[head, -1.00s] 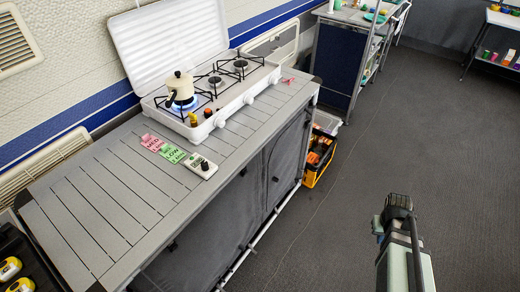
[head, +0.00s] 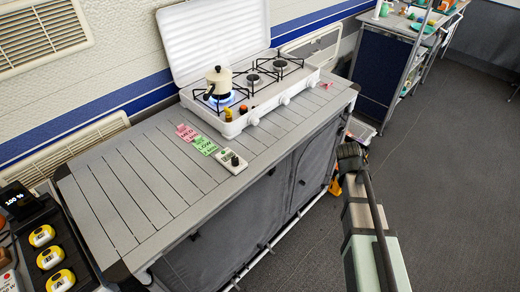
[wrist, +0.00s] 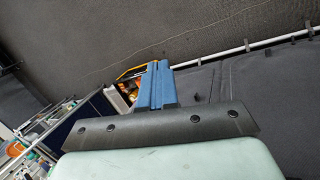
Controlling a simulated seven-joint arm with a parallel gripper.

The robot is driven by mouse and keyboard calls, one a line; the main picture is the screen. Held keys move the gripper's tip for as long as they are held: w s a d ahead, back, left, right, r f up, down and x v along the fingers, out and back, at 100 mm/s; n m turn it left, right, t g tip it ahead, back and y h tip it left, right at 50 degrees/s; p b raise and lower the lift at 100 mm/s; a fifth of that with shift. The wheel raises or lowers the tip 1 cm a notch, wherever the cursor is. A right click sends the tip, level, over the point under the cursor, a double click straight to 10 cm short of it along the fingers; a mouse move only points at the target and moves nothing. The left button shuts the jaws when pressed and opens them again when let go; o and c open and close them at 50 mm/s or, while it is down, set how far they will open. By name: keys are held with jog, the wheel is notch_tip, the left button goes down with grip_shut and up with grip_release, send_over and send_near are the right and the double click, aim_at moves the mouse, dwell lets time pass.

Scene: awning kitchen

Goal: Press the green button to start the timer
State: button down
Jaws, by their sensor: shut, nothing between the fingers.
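A small white device with a dark knob and a greenish patch, which looks like the timer (head: 231,161), lies on the slatted grey counter (head: 120,190) in the head view. I cannot make out a separate green button on it. My gripper (wrist: 158,68) shows in the wrist view with its blue fingers together and empty. In the head view my arm rises from the lower right, its dark end right of the timer, in front of the cabinet and well apart from the timer. The timer does not show in the wrist view.
A white gas stove (head: 262,100) with its lid up carries a cream pot (head: 219,80) over a blue flame. Pink and green cards (head: 203,144) lie beside the timer. Yellow-topped buttons (head: 50,258) and a "100 %" display (head: 17,200) are at the lower left. Grey floor is open at right.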

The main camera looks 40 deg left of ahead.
jog(key=s+a+r+n+t, duration=0.1)
jog(key=s+a+r+n, duration=0.15)
jog(key=a, duration=0.35)
jog(key=s+a+r+n+t, duration=0.1)
jog(key=a+r+n, duration=0.15)
jog(key=a, duration=0.45)
notch_tip(320, 180, up, 10)
jog(key=n+t+y, duration=0.2)
jog(key=n, duration=0.3)
send_over(223, 152)
jog(key=w+d, duration=0.8)
jog(key=w, duration=0.2)
jog(key=shift+s+d+r, duration=0.15)
jog(key=shift+s+d, duration=0.05)
jog(key=shift+s, duration=0.05)
jog(key=s+a+r+n, duration=0.1)
jog(key=s+a+r, duration=0.2)
jog(key=s+a, duration=0.1)
jog(key=s+a+r+n+t+y, duration=0.1)
jog(key=s+a+r+n, duration=0.1)
jog(key=s, duration=0.4)
jog(key=shift+s+a+r+n, duration=0.3)
jog(key=shift+a+r, duration=0.45)
jog(key=shift+a, duration=0.35)
jog(key=shift+w+f, duration=0.1)
jog(key=shift+f, duration=4.3)
jog(key=shift+f, duration=0.25)
